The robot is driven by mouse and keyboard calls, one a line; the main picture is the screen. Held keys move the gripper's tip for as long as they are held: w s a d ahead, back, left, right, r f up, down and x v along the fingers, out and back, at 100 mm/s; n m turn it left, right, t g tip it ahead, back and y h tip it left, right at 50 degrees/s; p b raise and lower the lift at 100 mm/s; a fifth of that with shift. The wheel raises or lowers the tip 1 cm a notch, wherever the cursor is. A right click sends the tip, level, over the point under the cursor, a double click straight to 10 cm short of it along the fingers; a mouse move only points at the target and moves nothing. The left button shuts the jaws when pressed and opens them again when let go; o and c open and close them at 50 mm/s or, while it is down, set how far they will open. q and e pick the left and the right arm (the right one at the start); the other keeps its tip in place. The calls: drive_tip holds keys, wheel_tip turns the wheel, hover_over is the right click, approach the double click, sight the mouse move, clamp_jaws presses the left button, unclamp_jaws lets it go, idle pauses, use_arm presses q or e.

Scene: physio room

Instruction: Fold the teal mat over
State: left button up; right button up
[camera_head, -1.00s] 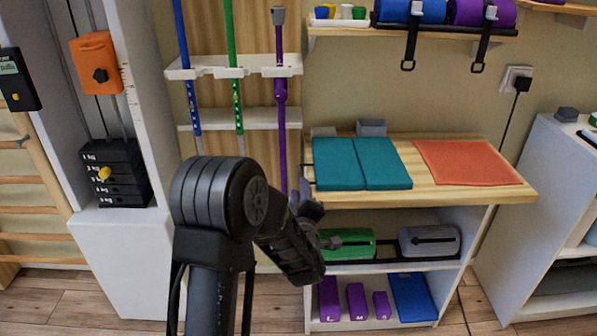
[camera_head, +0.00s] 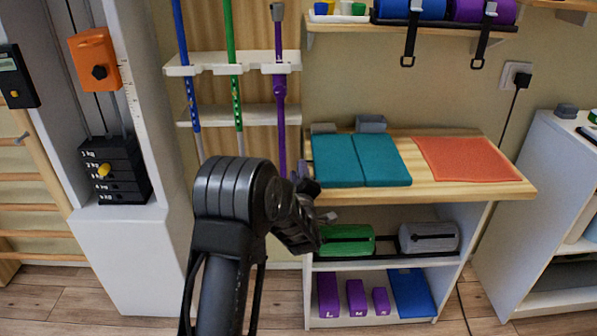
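The teal mat (camera_head: 337,160) lies flat on the left part of the wooden tabletop, with a seam down its middle dividing it into two panels. My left arm rises from the bottom, and my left gripper (camera_head: 307,190) is at the left front edge of the tabletop, just left of the mat's near left corner. The gripper is small and partly hidden by my own arm, so I cannot tell whether its fingers are open or touching the mat. My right gripper is not in view.
An orange cloth (camera_head: 466,159) lies right of the mat on the tabletop (camera_head: 480,190). Grey blocks (camera_head: 371,124) stand behind the mat. Green (camera_head: 345,240) and grey rolls sit on the shelf below. Upright poles (camera_head: 279,100) stand on the wall rack to the left.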

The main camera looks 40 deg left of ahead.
use_arm(q)
drive_tip(key=shift+w+a, duration=0.2)
drive_tip(key=shift+w, duration=0.1)
drive_tip(key=shift+c, duration=0.5)
clamp_jaws()
